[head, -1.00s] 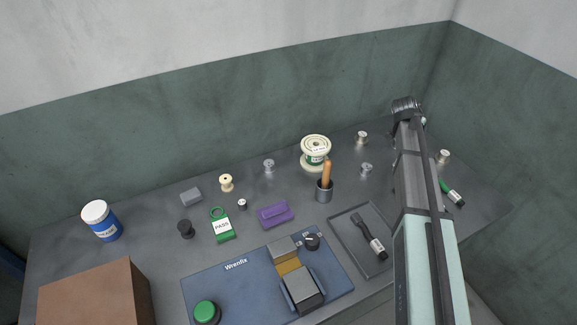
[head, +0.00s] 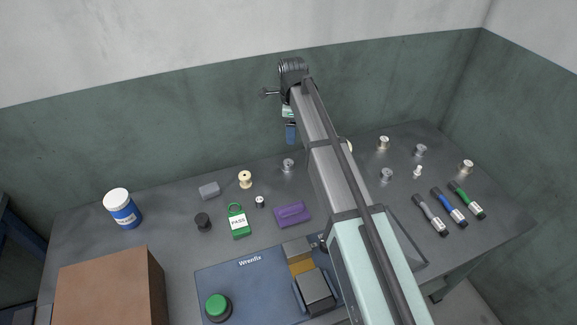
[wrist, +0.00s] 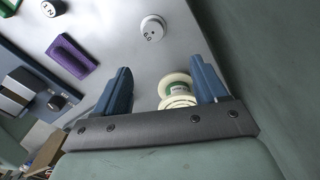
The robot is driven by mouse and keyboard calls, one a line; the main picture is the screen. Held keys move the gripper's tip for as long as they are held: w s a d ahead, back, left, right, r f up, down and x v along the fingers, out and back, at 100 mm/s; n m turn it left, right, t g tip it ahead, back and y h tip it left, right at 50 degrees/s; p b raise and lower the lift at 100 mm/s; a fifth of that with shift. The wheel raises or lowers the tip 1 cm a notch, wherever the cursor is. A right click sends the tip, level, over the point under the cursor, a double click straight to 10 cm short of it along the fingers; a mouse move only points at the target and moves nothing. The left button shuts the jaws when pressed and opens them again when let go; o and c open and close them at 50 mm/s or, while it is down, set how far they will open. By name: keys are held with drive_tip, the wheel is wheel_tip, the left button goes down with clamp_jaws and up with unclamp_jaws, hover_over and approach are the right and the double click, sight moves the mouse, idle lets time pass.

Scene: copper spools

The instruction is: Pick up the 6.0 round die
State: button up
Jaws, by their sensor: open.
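The 6.0 round die is a small silver, spool-shaped piece (head: 288,165) standing on the grey bench, left of my arm in the head view. In the wrist view its pale round top (wrist: 152,27) faces me, with a small dark mark that looks like 6.0. My gripper (head: 290,133) hangs above the back of the bench, just above the die in the head picture. In the wrist view its two blue fingers (wrist: 160,66) are apart with nothing held. The die lies beyond the fingertips, not between them.
A cream wire spool (wrist: 177,90) shows between and below the fingers in the wrist view; my arm mostly hides it in the head view. A purple block (head: 292,215), a small cream spool (head: 245,179) and a green PASS tag (head: 238,221) stand nearby. Several silver pieces stand at right.

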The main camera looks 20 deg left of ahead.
sight(288, 162)
drive_tip(key=f, duration=0.4)
drive_tip(key=s+f, duration=0.1)
drive_tip(key=f, duration=0.8)
drive_tip(key=shift+s+a+f, duration=0.15)
drive_tip(key=shift+a+f, duration=0.15)
drive_tip(key=shift+a, duration=0.1)
clamp_jaws()
idle(0.4)
